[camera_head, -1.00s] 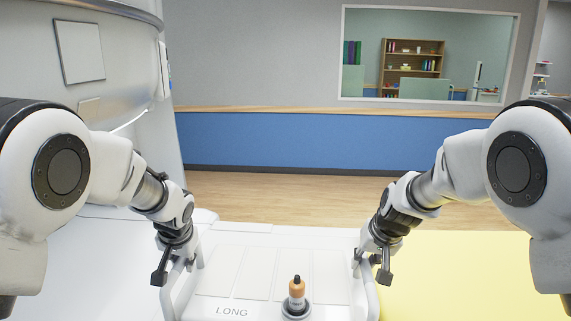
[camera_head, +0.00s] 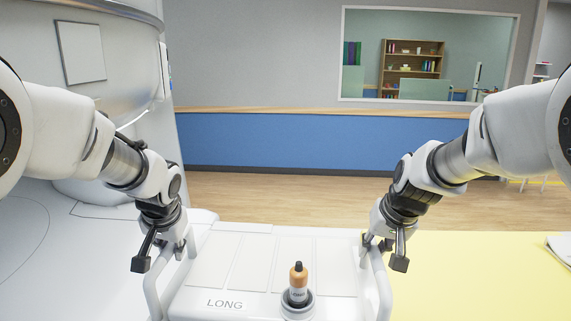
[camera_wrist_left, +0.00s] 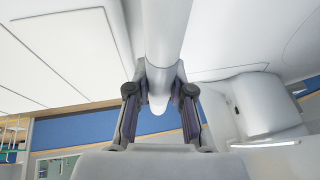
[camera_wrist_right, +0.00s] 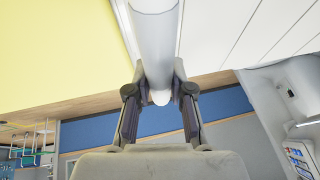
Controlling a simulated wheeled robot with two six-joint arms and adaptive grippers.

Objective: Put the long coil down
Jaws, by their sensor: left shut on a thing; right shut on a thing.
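The long coil (camera_head: 247,262) is a white panel marked LONG with a handle on each side. It looks about level in the head view, and its near edge is cut off by the frame. My left gripper (camera_head: 180,246) is shut on its left handle (camera_head: 152,294); the left wrist view shows the white bar (camera_wrist_left: 163,35) between the fingers (camera_wrist_left: 158,97). My right gripper (camera_head: 374,246) is shut on its right handle (camera_head: 384,290), and that bar (camera_wrist_right: 155,45) shows between the fingers (camera_wrist_right: 160,93) in the right wrist view. I cannot tell whether the coil's underside touches anything.
A yellow surface (camera_head: 470,280) lies to the right. The white scanner (camera_head: 85,45) and a white surface (camera_head: 40,250) are at the left. Wooden floor (camera_head: 280,196) lies beyond.

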